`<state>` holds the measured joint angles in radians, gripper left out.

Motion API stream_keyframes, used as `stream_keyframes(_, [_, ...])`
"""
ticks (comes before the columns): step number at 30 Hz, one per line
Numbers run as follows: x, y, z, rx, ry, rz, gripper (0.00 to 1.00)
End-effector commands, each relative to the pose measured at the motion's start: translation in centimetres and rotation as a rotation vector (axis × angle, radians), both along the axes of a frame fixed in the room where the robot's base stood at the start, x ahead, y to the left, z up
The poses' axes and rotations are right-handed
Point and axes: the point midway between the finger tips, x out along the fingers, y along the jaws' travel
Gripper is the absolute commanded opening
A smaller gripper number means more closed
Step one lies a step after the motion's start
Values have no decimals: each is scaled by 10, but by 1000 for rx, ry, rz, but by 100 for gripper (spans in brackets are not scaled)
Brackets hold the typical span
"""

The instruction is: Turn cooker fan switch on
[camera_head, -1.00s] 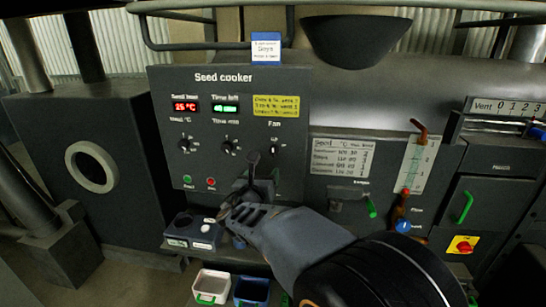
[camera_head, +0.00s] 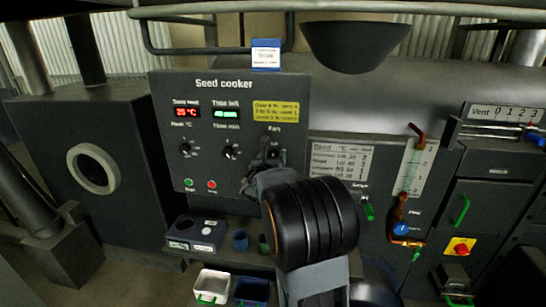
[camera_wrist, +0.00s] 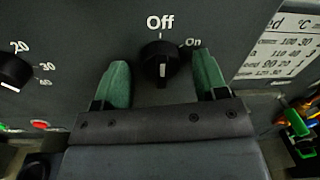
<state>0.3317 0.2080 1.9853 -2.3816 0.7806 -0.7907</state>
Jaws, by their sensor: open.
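The cooker fan switch is a dark round knob (camera_wrist: 160,52) with a white line that runs nearly upright, in line with the word Off above it. The word On is to its upper right. My gripper (camera_wrist: 160,66) is open in the wrist view, with one green finger on each side of the knob. The fingers look apart from the knob; their depth to it is hard to judge. In the head view my gripper (camera_head: 266,168) is in front of the Seed cooker panel (camera_head: 222,105), below the Fan label, and largely hides the knob.
Two other knobs (camera_head: 185,150) (camera_head: 230,152), a green button (camera_head: 189,183) and a red button (camera_head: 212,185) are left of my gripper. Small bins (camera_head: 212,284) stand below.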

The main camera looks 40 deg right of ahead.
Motion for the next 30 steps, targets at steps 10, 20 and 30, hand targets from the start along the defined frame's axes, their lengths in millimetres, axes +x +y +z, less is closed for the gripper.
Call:
stream_keyframes(10, [2,-3,-1,0,0,0,66])
stream_keyframes(20, [2,-3,0,0,0,-1,37])
stream_keyframes(30, [2,-5,-1,3,-4,-2,17])
